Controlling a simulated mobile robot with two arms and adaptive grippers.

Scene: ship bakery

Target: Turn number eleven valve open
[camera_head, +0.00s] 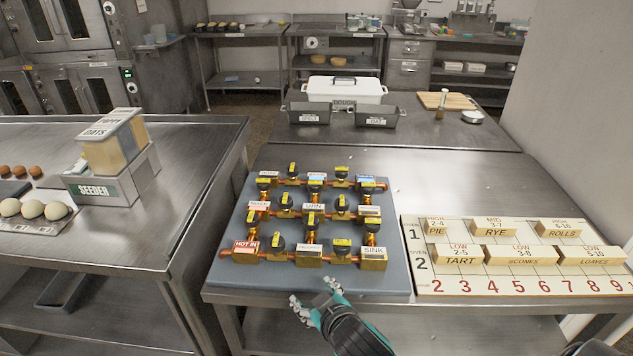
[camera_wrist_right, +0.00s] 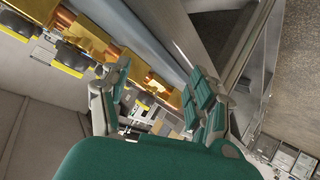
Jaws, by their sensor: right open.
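A grey board (camera_head: 395,270) on the steel table carries copper pipes with brass blocks and rows of black-knobbed valves with yellow tags. One front-row valve (camera_head: 279,243) stands left of centre, another (camera_head: 342,247) right of centre. Tag numbers are too small to read, so I cannot tell which is number eleven. My right gripper (camera_head: 315,294) is open and empty at the board's front edge, below the front row and touching no valve. In the right wrist view, the gripper (camera_wrist_right: 163,78) has its fingers apart, with brass blocks (camera_wrist_right: 90,38) and valves beyond. My left gripper is out of view.
A cream oven chart (camera_head: 480,287) with labelled blocks lies right of the board. Behind are two grey tins (camera_head: 377,117) and a white dough box (camera_head: 345,90). The left table holds a seeder box (camera_head: 95,187) and eggs. A gap separates the tables.

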